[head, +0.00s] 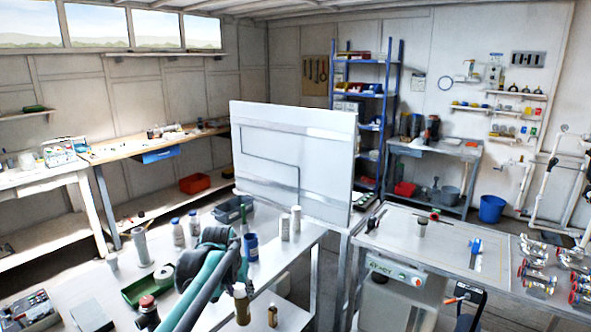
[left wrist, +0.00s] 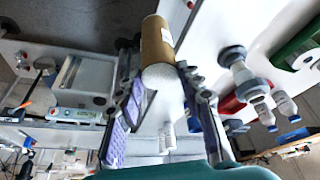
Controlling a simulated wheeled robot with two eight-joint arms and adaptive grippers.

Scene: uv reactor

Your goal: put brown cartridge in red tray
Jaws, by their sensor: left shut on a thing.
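My left gripper (left wrist: 158,75) is shut on the brown cartridge (left wrist: 157,40), a brown cylinder with a pale end and a small label. In the head view a red bin (head: 195,183) sits on a low shelf by the far left wall. My right gripper is out of view.
The left bench holds a green tray (head: 135,296), a blue cup (head: 251,248), several white bottles (head: 178,232) and a grey bin (head: 233,208). A tall white panel (head: 295,150) stands behind it. A small brown bottle (head: 272,316) is beside the held cartridge in the picture.

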